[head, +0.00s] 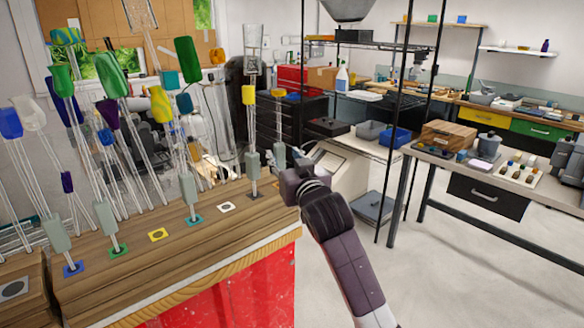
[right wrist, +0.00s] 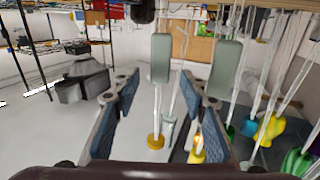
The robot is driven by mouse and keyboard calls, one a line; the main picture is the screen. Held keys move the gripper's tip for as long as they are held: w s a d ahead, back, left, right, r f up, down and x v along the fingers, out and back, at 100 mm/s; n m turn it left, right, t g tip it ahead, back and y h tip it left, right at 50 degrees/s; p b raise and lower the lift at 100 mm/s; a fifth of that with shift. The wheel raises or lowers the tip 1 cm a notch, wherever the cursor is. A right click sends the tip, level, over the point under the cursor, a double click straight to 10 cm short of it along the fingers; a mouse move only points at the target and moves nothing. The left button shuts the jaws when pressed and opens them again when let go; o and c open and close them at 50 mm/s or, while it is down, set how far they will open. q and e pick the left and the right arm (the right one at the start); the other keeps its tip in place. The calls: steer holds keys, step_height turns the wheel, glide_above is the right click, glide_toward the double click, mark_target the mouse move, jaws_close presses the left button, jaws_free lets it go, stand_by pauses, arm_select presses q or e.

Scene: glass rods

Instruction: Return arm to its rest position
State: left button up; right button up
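My right gripper (head: 300,182) is at the right end of the wooden bench top (head: 150,262). Its fingers (right wrist: 160,92) stand apart in the right wrist view, with no rod visibly clamped. A clear rod with a grey-green grip (right wrist: 161,58) and an amber end (right wrist: 155,141) shows between the fingers; I cannot tell how far beyond them it is. Glass rods stand upright or tilted in the bench, one with a grey-green grip (head: 253,165) just left of the gripper. My left gripper is not in view.
The bench top has coloured square markers; the yellow one (head: 158,235) and white one (head: 227,207) are bare. Coloured rod ends such as the green one (head: 187,58) rise above the bench. A shelf rack (head: 378,150) and a side table (head: 480,170) stand right. The floor between is clear.

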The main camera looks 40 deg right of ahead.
steer(key=v, duration=0.7)
steer(key=s+a+f+n+g+y, duration=0.1)
steer(key=s+a+f+g, duration=0.15)
steer(key=f, duration=0.55)
steer(key=s+a+f+n+g+y, duration=0.1)
steer(key=s+a+f+g, duration=0.15)
steer(key=f, duration=0.55)
steer(key=s+a+f+n+g+y, duration=0.1)
steer(key=s+a+f, duration=0.25)
steer(key=f, duration=0.35)
steer(key=s+a+f+n+g+y, duration=0.1)
steer(key=s+a+f+g, duration=0.35)
steer(key=s+f, duration=0.55)
steer(key=s+a+f+n+g+y, duration=0.25)
steer(key=s+a+f, duration=0.35)
steer(key=s+f, duration=0.45)
steer(key=s+f+g, duration=0.1)
steer(key=s+f, duration=0.1)
steer(key=f, duration=1)
steer(key=s+f+g, duration=0.1)
steer(key=s+f, duration=0.2)
steer(key=f, duration=1)
steer(key=s+d+f+g, duration=0.1)
steer(key=s+d+f, duration=0.2)
steer(key=s+f, duration=1.1)
steer(key=shift+s+h, duration=0.45)
steer(key=shift+s, duration=0.45)
steer(key=shift+d+m, duration=0.15)
steer(key=shift+m, duration=0.1)
